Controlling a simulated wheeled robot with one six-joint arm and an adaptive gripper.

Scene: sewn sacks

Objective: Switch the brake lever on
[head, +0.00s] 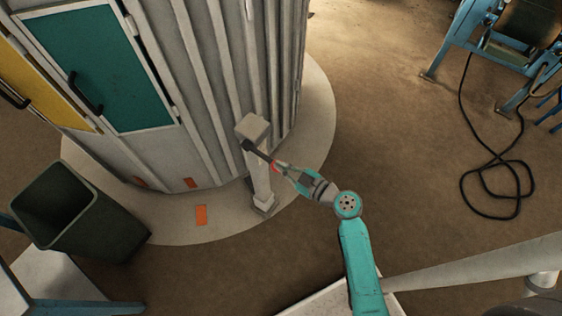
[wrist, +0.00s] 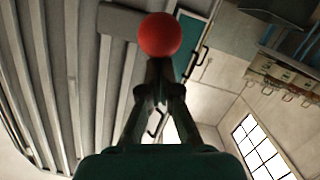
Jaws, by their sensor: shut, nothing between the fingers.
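The brake lever (head: 258,151) is a dark bar on the grey box (head: 252,127) at the top of a short post (head: 262,186). It slants down and to the right in the head view, towards my gripper. Its red ball knob (wrist: 160,35) shows large in the wrist view, and only a bit of red shows in the head view. My gripper (wrist: 158,65) is shut and empty, its fingertips right at the knob. I cannot tell whether they touch it. In the head view my gripper (head: 279,167) is at the lever's free end.
A grey ribbed round housing (head: 225,70) with a teal door (head: 100,65) and a yellow door (head: 35,95) stands behind the post. A dark bin (head: 80,215) is at left. A black cable (head: 480,170) lies at right by a blue-framed machine (head: 470,35). Brown floor between is clear.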

